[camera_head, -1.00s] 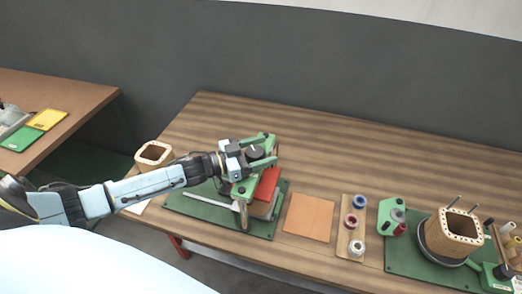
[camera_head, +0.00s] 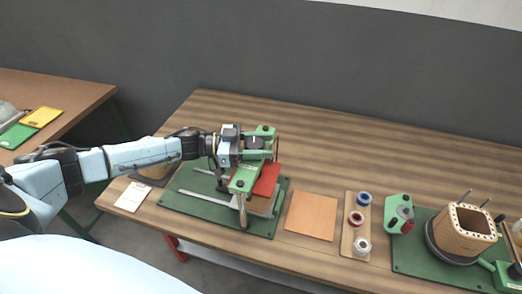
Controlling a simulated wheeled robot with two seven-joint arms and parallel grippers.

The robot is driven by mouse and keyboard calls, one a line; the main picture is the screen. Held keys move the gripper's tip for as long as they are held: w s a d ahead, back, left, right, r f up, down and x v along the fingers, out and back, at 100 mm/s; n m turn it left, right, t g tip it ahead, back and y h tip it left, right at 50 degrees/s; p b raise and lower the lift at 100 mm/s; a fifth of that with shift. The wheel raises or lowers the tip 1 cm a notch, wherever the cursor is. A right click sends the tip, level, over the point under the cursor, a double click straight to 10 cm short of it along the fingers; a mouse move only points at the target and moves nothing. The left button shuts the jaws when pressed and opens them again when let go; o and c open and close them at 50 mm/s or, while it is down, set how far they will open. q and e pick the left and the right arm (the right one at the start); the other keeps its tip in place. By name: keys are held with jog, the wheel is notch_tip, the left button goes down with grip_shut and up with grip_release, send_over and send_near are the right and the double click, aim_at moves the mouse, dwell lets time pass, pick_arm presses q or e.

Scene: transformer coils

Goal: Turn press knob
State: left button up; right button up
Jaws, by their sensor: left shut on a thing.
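A green press (camera_head: 243,181) stands on a green base plate (camera_head: 200,211) on the wooden table, with a red block (camera_head: 266,181) beneath its frame. The dark round press knob (camera_head: 255,143) sits at the top of the press. My left gripper (camera_head: 256,143) reaches in from the left and is shut on the knob, with one green finger on its far side and one on its near side. The arm hides part of the press's left side. My right gripper is not in view.
An orange-brown square pad (camera_head: 311,216) lies right of the press, beside a wooden strip (camera_head: 347,241) with several spools. A winding station with a wooden coil former (camera_head: 465,231) stands further right. A white paper (camera_head: 132,196) lies at the left edge. The table's back is clear.

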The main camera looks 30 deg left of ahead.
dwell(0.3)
pick_arm(q)
jog(key=o, duration=1)
jog(key=shift+b+v, duration=1.15)
jog(key=shift+v, duration=5.55)
jog(key=shift+w, duration=0.1)
